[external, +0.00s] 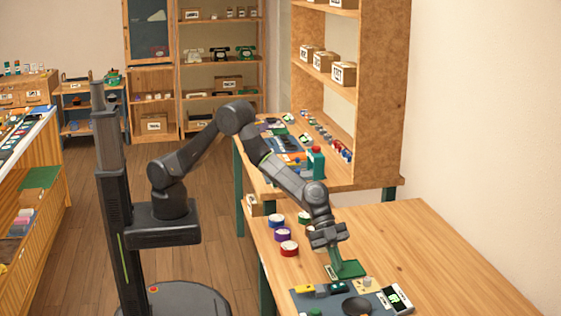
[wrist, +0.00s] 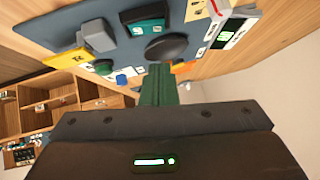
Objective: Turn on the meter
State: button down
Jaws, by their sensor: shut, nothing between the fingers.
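The meter, as far as I can tell, is a pale device with a small lit green screen (external: 396,299), lying at the right end of the dark mat in the external view. It shows at the upper right of the wrist view (wrist: 228,30). My gripper (external: 337,263) points down over the table, behind and to the left of the meter. In the wrist view its green fingers (wrist: 158,71) are shut together and empty, below a round black object and apart from the meter. The meter's switch is too small to make out.
The blue-grey mat (wrist: 60,35) also holds a round black object (external: 356,305), a yellow piece (external: 304,289) and a dark green box (wrist: 145,25). Coloured tape rolls (external: 289,248) stand at the table's left edge. The table's right side (external: 440,255) is clear.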

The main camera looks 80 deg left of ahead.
aim_at(343, 285)
jog(key=shift+w+f, duration=0.2)
jog(key=shift+f, duration=0.8)
jog(key=shift+w+f, duration=0.15)
jog(key=shift+f, duration=0.8)
